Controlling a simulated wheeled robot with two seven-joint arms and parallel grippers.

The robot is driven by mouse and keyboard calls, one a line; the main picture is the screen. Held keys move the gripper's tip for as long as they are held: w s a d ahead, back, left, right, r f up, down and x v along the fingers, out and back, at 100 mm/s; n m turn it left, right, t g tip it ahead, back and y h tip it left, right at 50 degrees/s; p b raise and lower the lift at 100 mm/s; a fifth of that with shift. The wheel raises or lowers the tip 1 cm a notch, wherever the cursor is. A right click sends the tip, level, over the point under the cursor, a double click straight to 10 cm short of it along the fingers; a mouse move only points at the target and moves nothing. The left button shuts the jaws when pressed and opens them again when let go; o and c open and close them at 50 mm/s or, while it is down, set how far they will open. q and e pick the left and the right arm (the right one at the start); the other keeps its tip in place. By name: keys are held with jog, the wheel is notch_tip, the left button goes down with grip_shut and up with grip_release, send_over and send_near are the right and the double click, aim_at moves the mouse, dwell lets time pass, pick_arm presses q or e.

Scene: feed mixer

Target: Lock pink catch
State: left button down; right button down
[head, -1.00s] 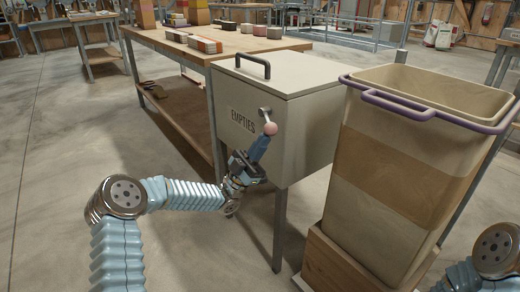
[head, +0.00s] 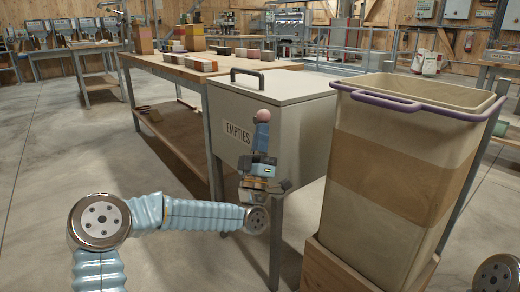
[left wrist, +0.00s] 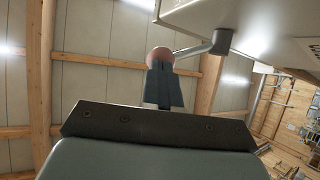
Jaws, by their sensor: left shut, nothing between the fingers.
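The pink catch (head: 263,115) is a lever with a pink ball end on the front of a grey box (head: 300,125) marked EMPTIES. The box lid (head: 285,88) is down. In the left wrist view, the pink ball (left wrist: 160,55) sits at the end of a thin rod from a grey mount (left wrist: 221,42) near the box edge. My left gripper (head: 261,133) points upward below the ball, its shut fingers (left wrist: 162,85) at or touching its underside. Nothing is between the fingers. The mount is hidden in the head view. My right gripper is out of view.
A tall beige bin (head: 400,150) with a purple rim handle stands close right of the box. A wooden workbench (head: 185,75) with blocks is behind and left. The floor (head: 70,165) at left is clear.

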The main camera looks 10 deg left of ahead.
aim_at(259, 118)
pick_arm(q)
jog(key=shift+w+a+r+n+g+y, duration=0.1)
jog(key=shift+r+n+g+y, duration=0.75)
jog(key=shift+n+y, duration=0.6)
jog(key=shift+w+a+r+n+g+y, duration=0.15)
jog(key=shift+r+n+g+y, duration=0.35)
jog(key=shift+n+g+y, duration=0.85)
jog(key=shift+a+r+n+g+y, duration=0.1)
jog(key=shift+r+n+g+y, duration=0.6)
jog(key=shift+n+y, duration=0.75)
jog(key=shift+r+n+h, duration=0.1)
jog(key=shift+n+h, duration=0.25)
